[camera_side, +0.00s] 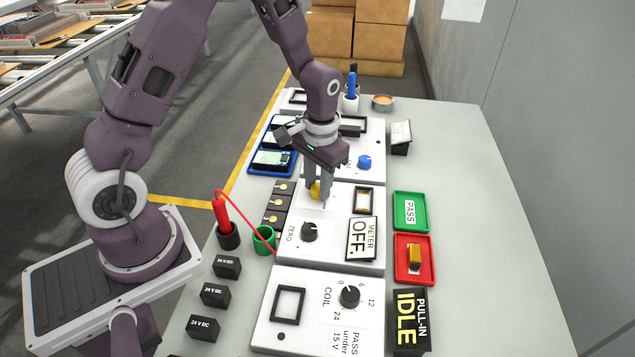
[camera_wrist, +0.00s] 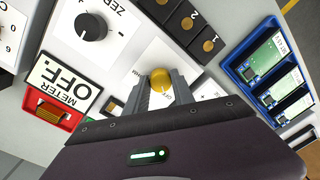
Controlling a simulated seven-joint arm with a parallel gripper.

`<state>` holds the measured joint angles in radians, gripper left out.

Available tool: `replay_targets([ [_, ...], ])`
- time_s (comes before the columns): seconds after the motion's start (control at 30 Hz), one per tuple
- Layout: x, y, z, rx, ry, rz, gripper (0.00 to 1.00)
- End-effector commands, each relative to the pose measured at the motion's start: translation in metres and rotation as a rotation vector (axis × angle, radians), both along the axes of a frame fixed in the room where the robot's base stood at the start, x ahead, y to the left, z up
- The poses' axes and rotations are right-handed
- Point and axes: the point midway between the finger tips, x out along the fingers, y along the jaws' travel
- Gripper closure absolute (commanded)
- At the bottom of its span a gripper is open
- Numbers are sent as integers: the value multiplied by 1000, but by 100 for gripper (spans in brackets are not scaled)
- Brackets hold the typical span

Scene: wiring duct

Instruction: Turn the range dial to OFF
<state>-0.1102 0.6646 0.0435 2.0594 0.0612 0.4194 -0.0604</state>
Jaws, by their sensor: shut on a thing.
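The yellow range dial (camera_side: 314,190) stands on the white meter panel (camera_side: 340,198), mostly hidden by my gripper in the side view. In the wrist view its round yellow top (camera_wrist: 160,77) shows between the two fingers. My gripper (camera_wrist: 162,88) points down and is shut on the dial, one finger on either side; it also shows in the side view (camera_side: 319,192). Most of the printing around the dial is covered, so its pointer setting cannot be read. The meter display (camera_side: 361,239) reads "METER OFF"; it also shows in the wrist view (camera_wrist: 64,82).
A black ZERO knob (camera_side: 309,231) is on the same panel. A coil panel (camera_side: 320,310) is nearer, and a panel with a blue knob (camera_side: 365,162) is behind. Green (camera_side: 410,211) and red (camera_side: 414,258) trays lie right. A red probe (camera_side: 222,212) stands left, its lead crossing toward the panel.

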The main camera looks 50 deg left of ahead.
Motion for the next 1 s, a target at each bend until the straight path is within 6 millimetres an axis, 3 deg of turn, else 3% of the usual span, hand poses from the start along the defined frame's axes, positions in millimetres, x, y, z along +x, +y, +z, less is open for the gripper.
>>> replay_targets([
  [0.7, 1, 0, 0, 1, -3, 64, 100],
  [0.73, 1, 0, 0, 1, -3, 64, 64],
  [0.8, 1, 0, 0, 1, -3, 64, 51],
  [1.0, 1, 0, 0, 0, -1, 63, 49],
])
